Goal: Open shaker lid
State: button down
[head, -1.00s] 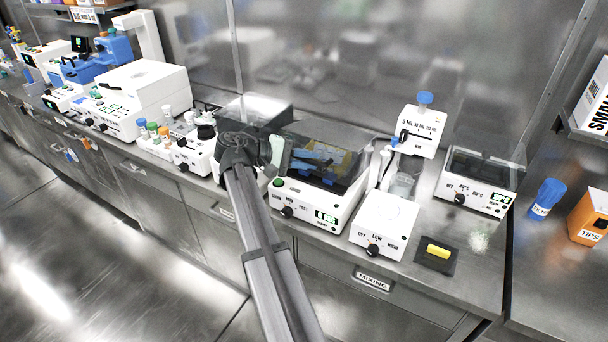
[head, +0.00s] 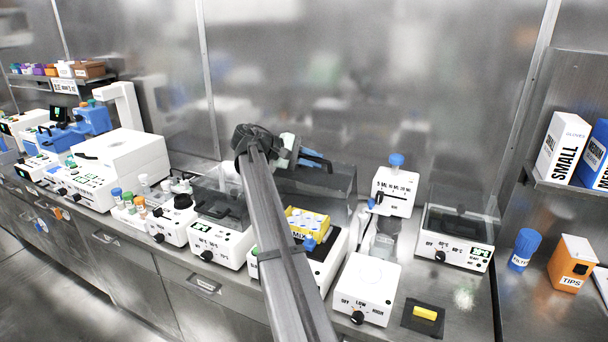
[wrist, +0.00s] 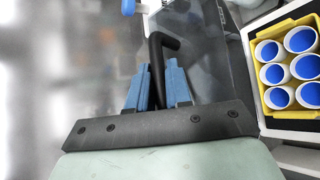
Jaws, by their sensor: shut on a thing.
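The shaker (head: 336,258) is a white box on the bench with a dark, clear lid (head: 335,190). The lid is swung up and stands raised at the back, so the yellow rack (head: 306,222) inside is uncovered. My gripper (head: 314,163) is up at the lid's edge, with my arm crossing in front of the shaker's left side. In the wrist view, my gripper's blue fingers (wrist: 158,88) are shut on the black bent lid handle (wrist: 166,44). The yellow rack of white tubes with blue inside also shows there (wrist: 289,120).
A white device with a low/high knob (head: 362,287) stands right of the shaker, with a yellow bar on a black pad (head: 424,314) beyond. A heater with a clear lid (head: 220,240) stands left. A metal wall rises behind the bench.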

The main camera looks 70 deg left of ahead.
jog(key=shift+n+g+h, duration=0.4)
jog(key=shift+n+g, duration=0.1)
jog(key=shift+g, duration=0.1)
jog(key=w+a, duration=0.2)
jog(key=a, duration=0.1)
jog(key=shift+w+r, duration=0.15)
jog(key=shift+w, duration=0.2)
jog(key=shift+w+a+g, duration=0.3)
jog(key=shift+w+a, duration=0.2)
jog(key=shift+w, duration=0.15)
jog(key=c, duration=1.1)
grip_release()
jog(key=shift+c, duration=0.2)
jog(key=v, duration=1.3)
jog(key=shift+s+a, duration=0.2)
jog(key=shift+s, duration=0.15)
jog(key=shift+w, duration=0.1)
